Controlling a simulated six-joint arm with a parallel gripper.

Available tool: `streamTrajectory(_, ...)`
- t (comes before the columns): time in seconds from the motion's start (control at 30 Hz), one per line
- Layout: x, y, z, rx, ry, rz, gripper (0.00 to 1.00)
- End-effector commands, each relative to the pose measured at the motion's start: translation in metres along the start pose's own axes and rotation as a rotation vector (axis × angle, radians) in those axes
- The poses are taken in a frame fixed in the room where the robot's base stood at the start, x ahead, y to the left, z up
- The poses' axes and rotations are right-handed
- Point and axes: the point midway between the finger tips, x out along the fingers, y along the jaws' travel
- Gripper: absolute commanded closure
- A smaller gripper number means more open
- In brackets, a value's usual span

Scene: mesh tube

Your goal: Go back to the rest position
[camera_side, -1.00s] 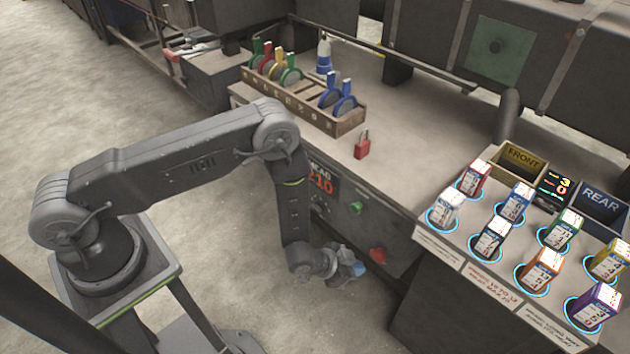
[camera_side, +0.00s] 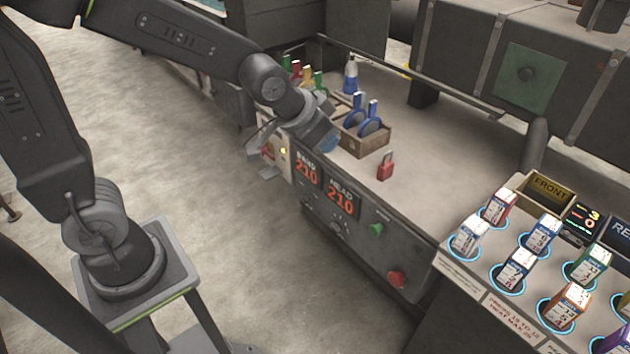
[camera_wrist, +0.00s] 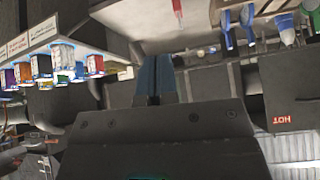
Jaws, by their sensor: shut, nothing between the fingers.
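My gripper (camera_side: 329,142) is up in front of the bench's near side in the camera_side view, with its bluish end over or beside the wooden rack. Whether it touches the rack cannot be told from this angle. In the camera_wrist view my gripper (camera_wrist: 157,78) shows two blue fingers lying side by side, shut with nothing between them. My arm is raised and bent, reaching from its stand at the left.
The wooden rack (camera_side: 366,144) holds several coloured round-headed tools. A blue-and-white bottle (camera_side: 350,76) and a red padlock (camera_side: 385,167) stand near it. Labelled boxes (camera_side: 514,270) sit in lit rings at the right. Open floor (camera_side: 215,230) lies left of the bench.

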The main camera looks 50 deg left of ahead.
Motion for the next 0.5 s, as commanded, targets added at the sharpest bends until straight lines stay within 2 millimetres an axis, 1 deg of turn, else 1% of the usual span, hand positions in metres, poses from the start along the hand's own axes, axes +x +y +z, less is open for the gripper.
streamTrajectory(0.03,-0.023,-0.005,0.006,-0.017,-0.004,-0.009,1.00)
streamTrajectory(0.1,-0.049,-0.010,0.018,-0.040,-0.026,-0.018,1.00)
streamTrajectory(0.17,-0.070,-0.013,0.030,-0.059,-0.045,-0.023,1.00)
streamTrajectory(0.2,-0.083,-0.015,0.039,-0.072,-0.057,-0.027,1.00)
streamTrajectory(0.33,-0.117,-0.017,0.068,-0.106,-0.095,-0.034,1.00)
streamTrajectory(0.4,-0.131,-0.017,0.082,-0.122,-0.110,-0.035,1.00)
streamTrajectory(0.5,-0.142,-0.016,0.096,-0.136,-0.129,-0.035,1.00)
